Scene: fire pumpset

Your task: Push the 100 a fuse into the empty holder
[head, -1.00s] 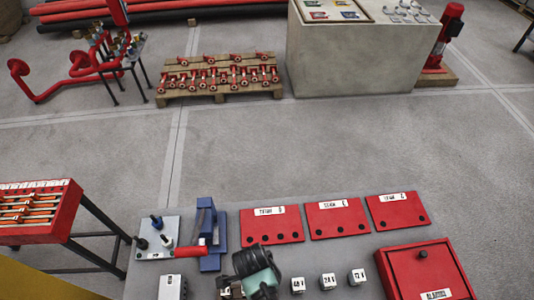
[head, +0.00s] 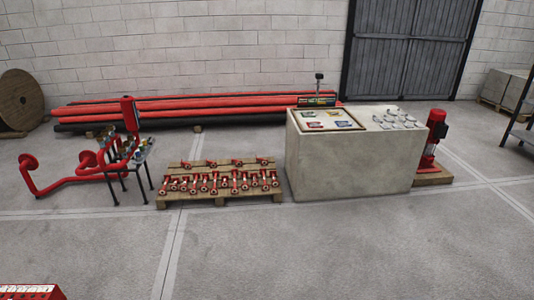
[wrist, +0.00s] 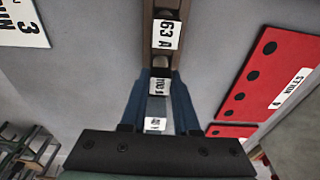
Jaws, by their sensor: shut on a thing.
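In the wrist view my gripper (wrist: 160,82) has its two blue fingers closed on the sides of a small block. That block, the fuse (wrist: 159,87), carries a white label that seems to read 100 A, partly hidden between the fingers. Just beyond it, a fuse labelled 63 A (wrist: 166,35) sits in a brown and dark upright strip. Another white label (wrist: 155,124) shows nearer the gripper's base. I cannot tell how far the held fuse is seated or see the empty holder clearly. The head view shows neither my gripper nor the fuses.
A red panel with black holes (wrist: 268,72) lies right of the strip in the wrist view. A white label plate (wrist: 22,22) is at upper left. In the head view, a wooden pallet of red fittings (head: 220,198) and a concrete block (head: 350,165) stand on open floor.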

